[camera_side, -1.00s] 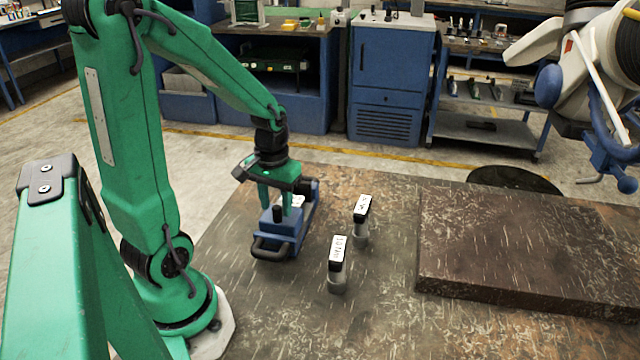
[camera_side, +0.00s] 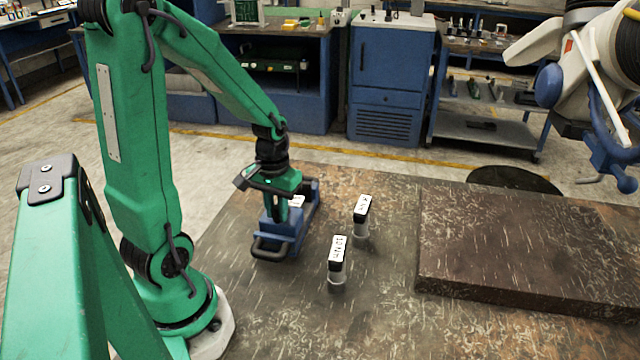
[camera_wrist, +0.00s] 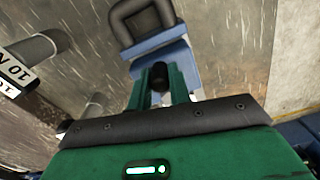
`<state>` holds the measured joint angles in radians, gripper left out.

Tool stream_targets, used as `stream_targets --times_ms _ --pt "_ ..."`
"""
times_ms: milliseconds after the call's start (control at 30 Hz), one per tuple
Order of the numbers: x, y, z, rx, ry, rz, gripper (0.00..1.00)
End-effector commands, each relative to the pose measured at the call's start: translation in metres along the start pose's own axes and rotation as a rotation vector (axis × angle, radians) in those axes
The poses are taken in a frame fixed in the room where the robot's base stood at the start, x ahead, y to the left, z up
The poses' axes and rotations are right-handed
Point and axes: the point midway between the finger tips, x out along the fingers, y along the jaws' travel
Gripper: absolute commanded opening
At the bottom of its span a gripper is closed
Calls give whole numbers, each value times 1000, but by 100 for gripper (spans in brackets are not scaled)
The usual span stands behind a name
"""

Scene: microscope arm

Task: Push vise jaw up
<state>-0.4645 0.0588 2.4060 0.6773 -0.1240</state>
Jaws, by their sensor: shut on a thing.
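The blue vise (camera_side: 272,246) lies on the brown table at the middle left, with a dark loop handle at its near end. In the wrist view the vise (camera_wrist: 160,54) is at the top, its loop handle above. My gripper (camera_side: 281,212) is over the vise, pointing down. In the wrist view the two green fingers of my gripper (camera_wrist: 161,85) stand on either side of a black knob (camera_wrist: 160,76) on the vise jaw and are shut on it. The fingers hide the knob in the side view.
Two labelled weights stand right of the vise: a nearer one (camera_side: 337,262) and a farther one (camera_side: 361,217). The nearer one's "10 N" label shows at left in the wrist view (camera_wrist: 14,72). A raised dark slab (camera_side: 520,250) covers the table's right. A white arm (camera_side: 590,80) hangs upper right.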

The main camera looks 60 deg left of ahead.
Motion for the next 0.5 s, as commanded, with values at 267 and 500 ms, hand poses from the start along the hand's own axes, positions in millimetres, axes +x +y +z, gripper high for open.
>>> stream_targets --times_ms 267,500 --pt "-1 -5 -23 -3 2 0 0" --pt "-1 -7 -34 0 4 0 0"
